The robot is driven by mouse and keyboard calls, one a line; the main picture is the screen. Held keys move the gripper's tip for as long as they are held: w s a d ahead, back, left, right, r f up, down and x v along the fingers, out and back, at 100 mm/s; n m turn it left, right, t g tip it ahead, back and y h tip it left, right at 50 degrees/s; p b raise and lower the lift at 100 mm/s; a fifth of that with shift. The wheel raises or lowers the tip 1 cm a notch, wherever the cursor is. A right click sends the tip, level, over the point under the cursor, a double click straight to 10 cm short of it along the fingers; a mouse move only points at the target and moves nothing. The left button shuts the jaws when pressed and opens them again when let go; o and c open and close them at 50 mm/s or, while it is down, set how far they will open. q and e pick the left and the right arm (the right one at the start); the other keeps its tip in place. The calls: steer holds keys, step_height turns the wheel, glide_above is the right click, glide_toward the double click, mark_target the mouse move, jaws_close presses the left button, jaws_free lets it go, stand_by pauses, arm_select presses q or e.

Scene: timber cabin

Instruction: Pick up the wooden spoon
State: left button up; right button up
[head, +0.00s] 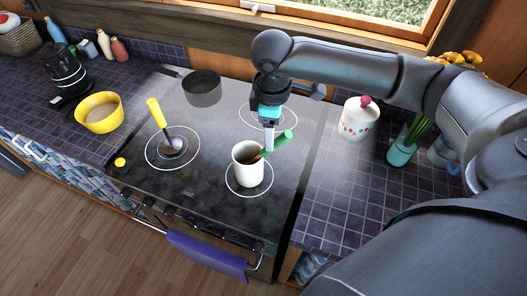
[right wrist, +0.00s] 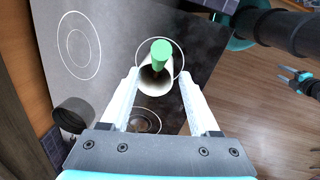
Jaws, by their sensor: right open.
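A utensil with a green handle (head: 280,143), which I take for the wooden spoon, leans in a white cup (head: 245,172) on the front right burner. Brown shows inside the cup, and its lower end is hidden there. In the right wrist view the green handle (right wrist: 161,53) points up at the camera, over the white cup (right wrist: 152,84). My right gripper (head: 268,140) is above the cup, close to the handle. In the wrist view its jaws (right wrist: 158,74) are apart, with the cup and handle seen between them; nothing is gripped. A small forked shape (right wrist: 298,80) at the right edge looks like my left gripper.
A yellow-handled utensil (head: 157,115) stands on the left burner, and a dark pot (head: 202,92) at the back left. A yellow bowl (head: 99,112) is on the left counter. A white lidded jar (head: 358,121) and a flower vase (head: 400,150) stand right of the stove.

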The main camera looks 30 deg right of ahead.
mark_target(262, 155)
steer(key=shift+w+d+f, duration=0.15)
steer(key=shift+f, duration=1.55)
steer(key=shift+w+d+f, duration=0.15)
steer(key=shift+f, duration=1.5)
jaws_close()
